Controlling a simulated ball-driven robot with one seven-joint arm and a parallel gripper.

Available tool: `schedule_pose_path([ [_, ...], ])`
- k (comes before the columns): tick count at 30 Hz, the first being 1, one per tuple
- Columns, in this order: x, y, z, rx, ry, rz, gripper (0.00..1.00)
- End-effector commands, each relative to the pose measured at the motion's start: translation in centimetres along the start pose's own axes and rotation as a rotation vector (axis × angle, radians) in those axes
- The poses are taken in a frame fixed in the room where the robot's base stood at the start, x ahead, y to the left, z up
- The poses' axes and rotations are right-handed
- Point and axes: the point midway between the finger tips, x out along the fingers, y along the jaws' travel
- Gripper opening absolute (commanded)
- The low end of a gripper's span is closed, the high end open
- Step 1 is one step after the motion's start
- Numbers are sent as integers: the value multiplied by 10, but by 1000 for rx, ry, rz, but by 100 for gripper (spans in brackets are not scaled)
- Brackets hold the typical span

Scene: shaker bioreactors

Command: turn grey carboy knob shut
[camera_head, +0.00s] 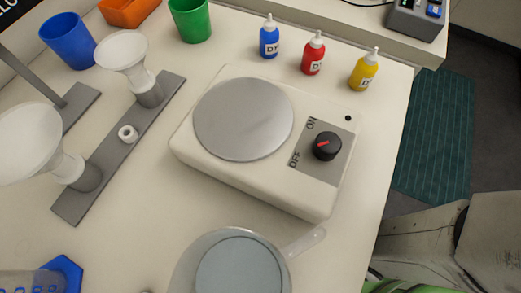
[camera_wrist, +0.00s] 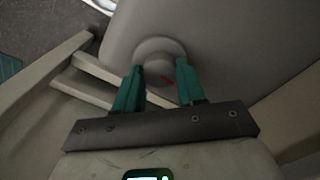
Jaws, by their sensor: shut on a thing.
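In the wrist view, a round pale grey knob (camera_wrist: 158,50) sticks out from a large smooth grey body (camera_wrist: 225,35), which looks like the carboy. A small red mark shows on the knob's lower right side. My gripper (camera_wrist: 160,72) has its two teal fingers on either side of the knob and is shut on it. The fingertips hide part of the knob's sides. The head view does not show my gripper or this knob clearly.
In the head view, a white hotplate (camera_head: 180,145) with a black dial (camera_head: 327,146) stands on the table. Behind it are blue (camera_head: 269,40), red (camera_head: 313,55) and yellow (camera_head: 363,72) bottles. A clear beaker (camera_head: 190,258) stands in front. Pale bars (camera_wrist: 75,65) lie left in the wrist view.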

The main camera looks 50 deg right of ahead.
Motion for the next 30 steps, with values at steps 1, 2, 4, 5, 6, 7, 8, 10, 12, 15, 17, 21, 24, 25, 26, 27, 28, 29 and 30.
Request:
schedule_pose_path([
  [1, 0, 0, 0, 3, 0, -1, 9],
  [2, 0, 0, 0, 3, 0, -1, 9],
  [4, 0, 0, 0, 2, 0, -1, 9],
  [5, 0, 0, 0, 2, 0, -1, 9],
  [6, 0, 0, 0, 2, 0, -1, 9],
  [7, 0, 0, 0, 2, 0, -1, 9],
  [8, 0, 0, 0, 2, 0, -1, 9],
  [10, 0, 0, 0, 2, 0, -1, 46],
  [12, 0, 0, 0, 1, 0, -1, 53],
  [15, 0, 0, 0, 1, 0, -1, 62],
  [17, 0, 0, 0, 1, 0, -1, 65],
  [21, 0, 0, 0, 0, 0, 0, 65],
  [24, -2, 0, 0, 0, 0, -1, 65],
  [25, -4, 0, 0, 0, 1, -1, 65],
  [26, -7, 0, 0, 0, 1, -2, 65],
  [27, -12, 0, 0, 0, 2, -2, 65],
  [28, -16, 0, 0, 0, 1, -2, 65],
  [29, -21, 0, 0, 0, 1, -1, 65],
  [30, -28, 0, 0, 0, 1, -2, 65],
])
